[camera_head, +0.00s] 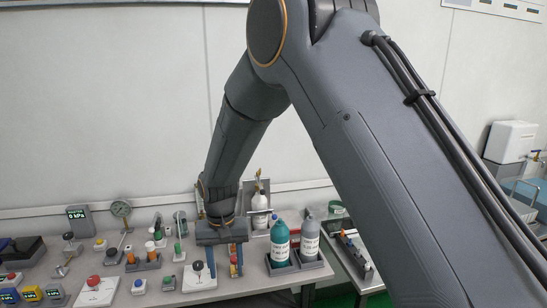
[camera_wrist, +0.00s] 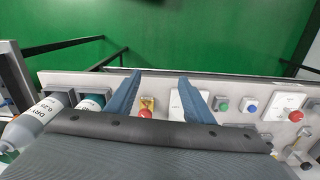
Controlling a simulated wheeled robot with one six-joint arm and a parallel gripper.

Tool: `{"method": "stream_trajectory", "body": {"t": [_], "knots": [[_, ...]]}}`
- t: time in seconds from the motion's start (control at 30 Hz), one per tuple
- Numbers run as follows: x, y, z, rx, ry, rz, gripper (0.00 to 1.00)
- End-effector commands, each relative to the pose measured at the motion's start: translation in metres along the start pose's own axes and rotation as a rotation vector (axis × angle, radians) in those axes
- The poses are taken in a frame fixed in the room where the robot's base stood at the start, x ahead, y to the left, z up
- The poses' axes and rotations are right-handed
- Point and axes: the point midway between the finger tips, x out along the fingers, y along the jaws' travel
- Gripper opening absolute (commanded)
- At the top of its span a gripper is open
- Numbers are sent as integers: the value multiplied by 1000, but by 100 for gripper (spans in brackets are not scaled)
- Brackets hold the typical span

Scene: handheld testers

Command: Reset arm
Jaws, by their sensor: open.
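My gripper (camera_head: 225,262) hangs over the bench in the head view, its two blue fingers pointing down and spread apart. In the wrist view my gripper (camera_wrist: 160,82) shows the same open fingers with nothing held between them. The bench (camera_head: 240,285) lies below and around it. A white plate with a dark knob (camera_head: 198,266) is just left of the fingers, and a small red and yellow device (camera_head: 234,268) is close to the right finger. Whether a finger touches either one cannot be told.
A teal bottle (camera_head: 280,243) and a grey bottle (camera_head: 310,238) stand upright in holders to the right. Behind the gripper is a white bottle (camera_head: 259,205). Several testers and buttons, including a red button (camera_head: 94,281), crowd the left. Green floor (camera_wrist: 190,35) lies beyond the bench edge.

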Motion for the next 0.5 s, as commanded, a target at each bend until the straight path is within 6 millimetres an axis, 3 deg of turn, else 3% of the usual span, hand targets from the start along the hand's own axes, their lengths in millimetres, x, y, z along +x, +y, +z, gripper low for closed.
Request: {"method": "stream_trajectory", "body": {"t": [0.07, 0.27, 0.5], "knots": [[0, -1, 0, -2, 0, 0, 48], [-11, 24, 6, 5, 9, -4, 48], [-26, 69, 17, 22, 23, -8, 48]]}}
